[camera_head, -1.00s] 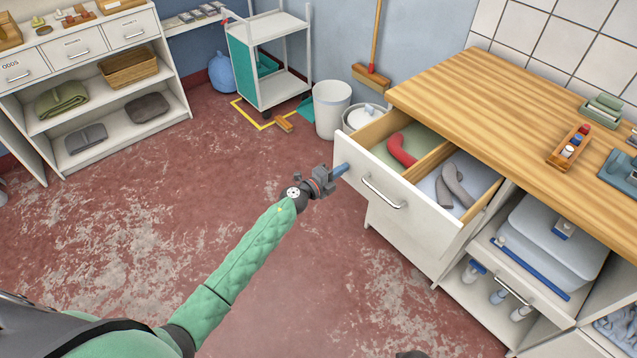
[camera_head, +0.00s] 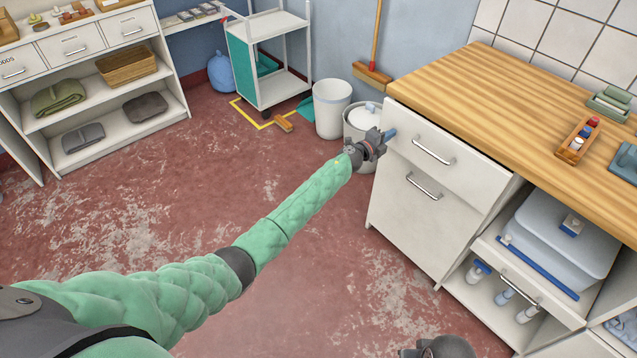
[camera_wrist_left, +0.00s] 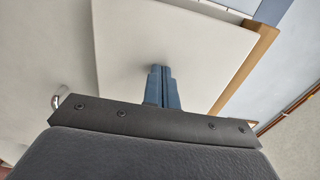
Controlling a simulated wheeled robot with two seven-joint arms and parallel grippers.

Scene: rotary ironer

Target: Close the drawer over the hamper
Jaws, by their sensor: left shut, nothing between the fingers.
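The white drawer (camera_head: 450,152) with a metal handle is in the cabinet under the wooden worktop, above the larger hamper front (camera_head: 415,222) with its own handle. The drawer front looks flush or nearly flush with the cabinet, and its inside is hidden. My left gripper (camera_head: 390,133) is shut and empty, its blue fingertips at the left end of the drawer front. In the left wrist view the shut fingers (camera_wrist_left: 163,85) point at the white panel (camera_wrist_left: 170,45); I cannot tell whether they touch it.
An open shelf with a blue-grey tub (camera_head: 560,240) is to the right. The red floor in front is clear.

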